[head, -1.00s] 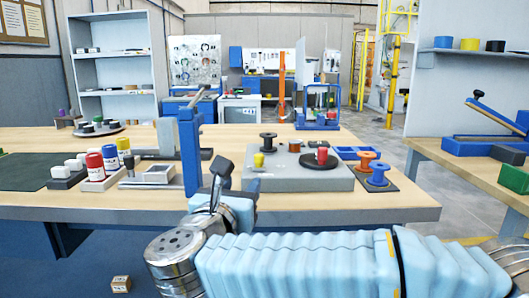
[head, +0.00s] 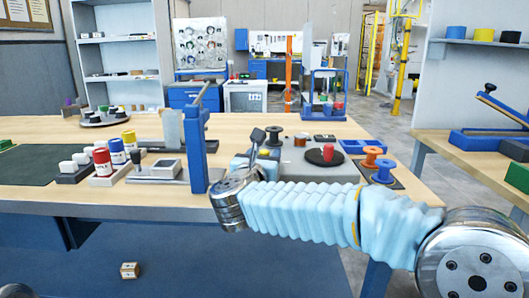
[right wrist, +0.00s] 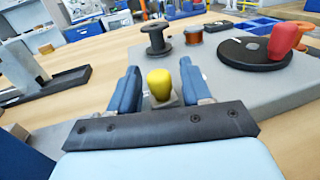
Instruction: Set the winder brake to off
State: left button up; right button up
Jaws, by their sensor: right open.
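The winder is a grey base (head: 315,172) on the wooden table, with a black disc (head: 324,157) and a red knob (head: 325,152) on it. In the right wrist view, a yellow knob (right wrist: 160,82) on a small grey mount stands at the winder's near end. I take it for the brake control; its setting cannot be read. My right gripper (right wrist: 159,67) is open, a blue finger on each side of the yellow knob, with gaps visible. My left gripper is out of view.
A black spool (right wrist: 156,38) and a copper spool (right wrist: 193,35) stand on the winder beyond the knob. A blue upright post (head: 197,150) stands left of my right gripper. Orange and blue spools (head: 383,172) sit on a dark mat at right.

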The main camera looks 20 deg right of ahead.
grip_shut()
jog(key=d+b, duration=0.2)
jog(key=s+d+b, duration=0.1)
jog(key=shift+d+f, duration=0.1)
jog(key=shift+f, duration=0.15)
jog(key=shift+d+r, duration=0.1)
jog(key=shift+r, duration=0.15)
grip_release()
jog(key=shift+d, duration=0.15)
jog(key=shift+s, duration=0.1)
